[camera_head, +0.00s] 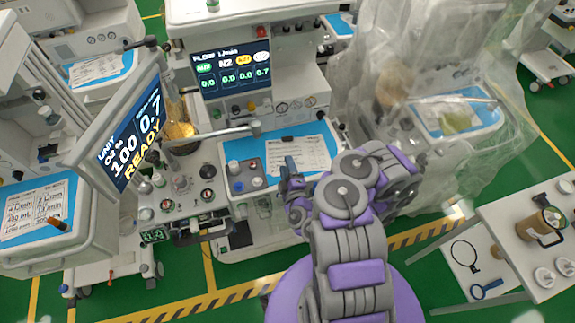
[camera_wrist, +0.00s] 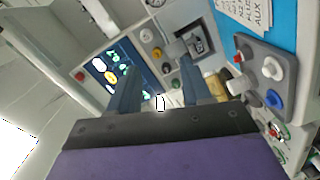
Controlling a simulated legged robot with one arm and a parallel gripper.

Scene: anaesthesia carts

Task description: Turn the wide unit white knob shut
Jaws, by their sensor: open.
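The wide unit (camera_head: 228,107) stands in the middle of the head view, its flow screen (camera_head: 231,70) reading 0.7 in the white column and 0.0 in the others. In the wrist view, a white knob (camera_wrist: 146,35) heads a row beside the screen (camera_wrist: 114,74), above yellow (camera_wrist: 158,52), black (camera_wrist: 166,67) and green (camera_wrist: 175,83) knobs. My gripper (camera_wrist: 160,65) is open and empty, its fingers in front of the panel; the white knob lies beyond the fingertips. In the head view my gripper (camera_head: 293,178) is over the blue worktop, partly hidden by my arm.
A grey block (camera_wrist: 266,72) with red, white and blue knobs is right of my gripper in the wrist view. A tilted monitor (camera_head: 122,130) stands at the left, a plastic-draped cart (camera_head: 450,60) at the right. A side table (camera_head: 520,215) is at lower right.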

